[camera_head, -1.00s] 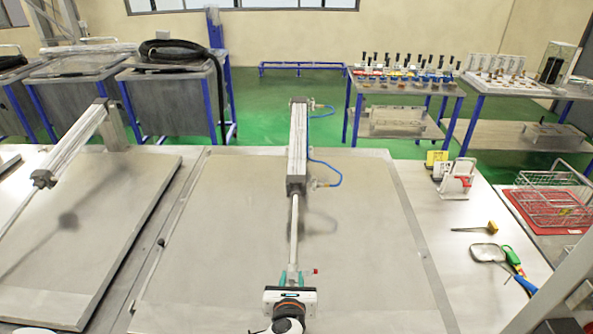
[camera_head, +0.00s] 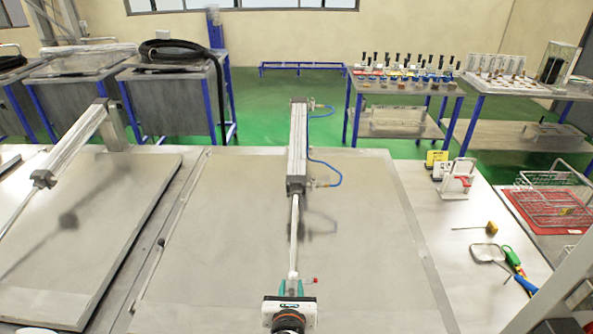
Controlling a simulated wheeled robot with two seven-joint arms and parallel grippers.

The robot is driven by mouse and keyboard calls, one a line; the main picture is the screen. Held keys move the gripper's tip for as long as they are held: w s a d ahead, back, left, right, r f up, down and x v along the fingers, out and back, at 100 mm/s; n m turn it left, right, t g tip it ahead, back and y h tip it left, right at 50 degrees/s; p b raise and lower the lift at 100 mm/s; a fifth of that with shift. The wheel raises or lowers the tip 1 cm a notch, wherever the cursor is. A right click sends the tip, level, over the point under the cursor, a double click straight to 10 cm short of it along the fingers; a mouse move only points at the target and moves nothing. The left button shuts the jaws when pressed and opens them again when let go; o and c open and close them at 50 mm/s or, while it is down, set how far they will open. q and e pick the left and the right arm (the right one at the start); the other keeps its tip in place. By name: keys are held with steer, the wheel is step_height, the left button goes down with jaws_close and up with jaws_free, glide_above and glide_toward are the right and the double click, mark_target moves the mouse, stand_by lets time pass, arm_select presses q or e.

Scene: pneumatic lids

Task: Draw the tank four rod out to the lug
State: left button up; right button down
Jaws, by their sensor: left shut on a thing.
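A pneumatic cylinder (camera_head: 297,140) lies over the middle lid (camera_head: 220,215), its body at the far end. Its bare metal rod (camera_head: 294,235) extends from the body toward me. My left gripper (camera_head: 292,284) is at the near end of the rod, with teal fingertips on either side of it, shut on the rod end. A small red piece (camera_head: 315,280) shows just right of the fingertips. The gripper body hides whatever lies under it, and I cannot make out the lug. My right gripper is not in view.
A second lid (camera_head: 80,230) with its own cylinder (camera_head: 75,145) is at left. The middle lid's surface is mostly clear.

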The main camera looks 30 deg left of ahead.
arm_select(q)
steer(key=shift+s+d+f, duration=0.3)
steer(key=shift+s+d, duration=0.2)
steer(key=shift+s, duration=0.5)
steer(key=shift+s+d+f, duration=0.25)
steer(key=shift+s+d, duration=0.2)
steer(key=shift+s, duration=0.6)
steer(key=shift+s+d+f, duration=0.3)
steer(key=shift+s+d, duration=0.2)
steer(key=shift+s, duration=0.5)
steer(key=o, duration=1.1)
steer(key=shift+w+r, duration=0.15)
steer(key=shift+s+d+r, duration=0.2)
steer(key=shift+s+r, duration=0.05)
steer(key=shift+s, duration=0.1)
steer(key=shift+v, duration=2.5)
